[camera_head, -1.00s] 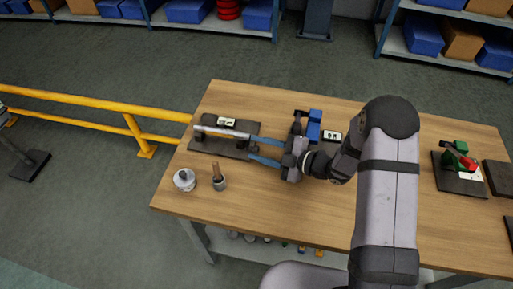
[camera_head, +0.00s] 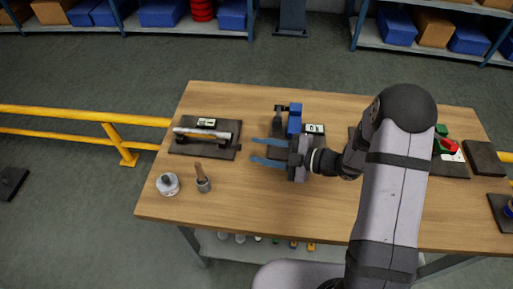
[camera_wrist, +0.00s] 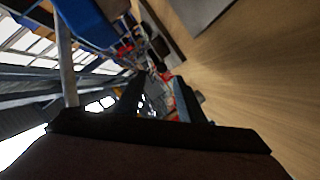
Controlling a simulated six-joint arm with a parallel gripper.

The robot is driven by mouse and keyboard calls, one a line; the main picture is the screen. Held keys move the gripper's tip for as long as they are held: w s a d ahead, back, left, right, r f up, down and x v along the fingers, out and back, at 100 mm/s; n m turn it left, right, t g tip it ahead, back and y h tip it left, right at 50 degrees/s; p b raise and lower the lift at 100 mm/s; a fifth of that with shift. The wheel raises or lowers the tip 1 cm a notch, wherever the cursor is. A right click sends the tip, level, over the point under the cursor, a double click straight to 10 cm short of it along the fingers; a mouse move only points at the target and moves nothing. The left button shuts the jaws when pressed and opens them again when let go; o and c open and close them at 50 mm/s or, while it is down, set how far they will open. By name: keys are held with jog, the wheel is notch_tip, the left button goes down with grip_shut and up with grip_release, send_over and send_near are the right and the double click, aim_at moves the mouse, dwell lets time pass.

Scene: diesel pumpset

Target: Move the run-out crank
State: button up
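The crank is not plain to tell by name; the likeliest thing is a silver bar (camera_head: 202,134) lying across dark supports on a dark mat (camera_head: 178,149) at the table's left, with a small white label behind it. My gripper (camera_head: 252,150) is open and points left, its two blue fingers spread with nothing seen between them. Its fingertips are just right of the mat, apart from the bar. In the wrist view, the gripper's fingers (camera_wrist: 158,98) are also spread; the bar cannot be made out there.
A blue upright device (camera_head: 295,119) stands on a dark pad just behind my gripper. A grey jar (camera_head: 168,185) and a grey cup (camera_head: 204,185) with a brown handle stand at the front left. A green and red device (camera_head: 444,143) is at the right. The front middle of the table (camera_head: 270,205) is clear.

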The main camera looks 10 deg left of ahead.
jog(key=d+p, duration=0.1)
jog(key=d+r+m+p, duration=0.1)
jog(key=g+p, duration=0.1)
jog(key=shift+d+r+m, duration=0.25)
jog(key=shift+d+m, duration=0.15)
jog(key=shift+d+f+h, duration=0.2)
jog(key=shift+h, duration=0.1)
jog(key=shift+p+x, duration=1.4)
jog(key=shift+x, duration=2.3)
jog(key=shift+s, duration=0.1)
grip_shut()
